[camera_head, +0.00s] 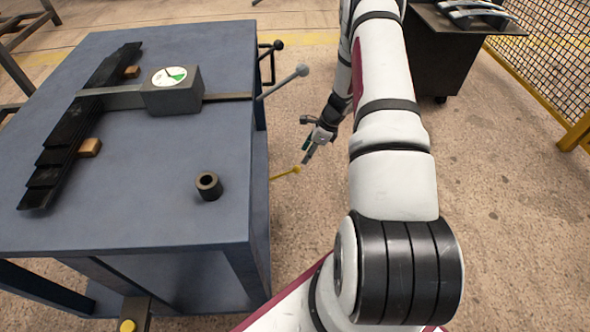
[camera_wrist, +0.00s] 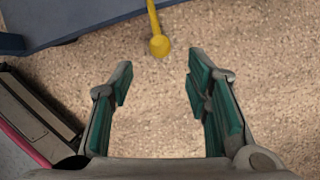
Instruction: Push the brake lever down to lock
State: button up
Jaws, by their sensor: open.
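A yellow lever with a ball end (camera_head: 286,173) sticks out from the right side of the blue table, below its top; I take it to be the brake lever. It also shows in the wrist view, where its yellow ball (camera_wrist: 159,46) is beyond my fingertips, roughly in line with the gap between them. My gripper (camera_head: 308,155) is beside the table, close to the ball end. In the wrist view my gripper (camera_wrist: 158,80) is open with nothing between its green-padded fingers. I see no contact with the lever. The lever's base is hidden by the table.
The blue table (camera_head: 150,215) carries a stack of dark leaf springs (camera_head: 60,160), a gauge box (camera_head: 172,90) and a dark bushing (camera_head: 208,186). A grey ball-ended lever (camera_head: 285,82) and a black handle (camera_head: 272,50) project from its right edge. A dark cart (camera_head: 440,60) stands upper right.

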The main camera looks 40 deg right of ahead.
aim_at(298, 167)
jog(key=b+x, duration=0.3)
jog(key=x, duration=0.7)
grip_shut()
